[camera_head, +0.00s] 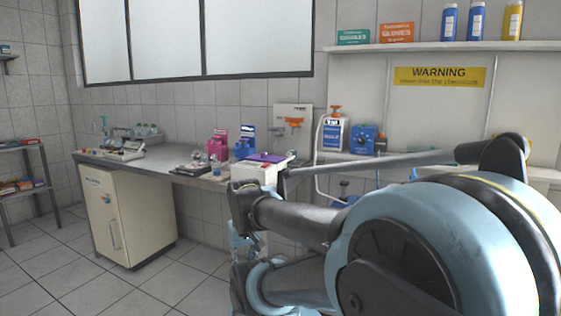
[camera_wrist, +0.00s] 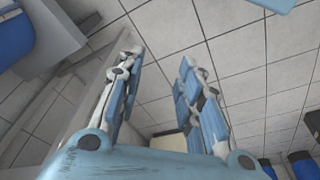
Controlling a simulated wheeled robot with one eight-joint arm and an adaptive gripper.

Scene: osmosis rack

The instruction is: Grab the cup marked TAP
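No lettering reading TAP can be made out in either view. A small cup-like container (camera_head: 215,168) stands near the front edge of the counter in the head view; any mark on it is too small to read. In the wrist view my gripper (camera_wrist: 159,57) has its two fingers spread apart. Only grey tiles show between the fingertips, so it holds nothing. In the head view my arm fills the lower right and hides part of the scene.
The counter (camera_head: 150,160) carries a pink box (camera_head: 219,147), a blue box (camera_head: 245,142) and a white box with a purple top (camera_head: 264,170). A cream cabinet (camera_head: 122,218) stands below. A shelf (camera_head: 430,47) holds bottles. The floor (camera_head: 60,275) at left is clear.

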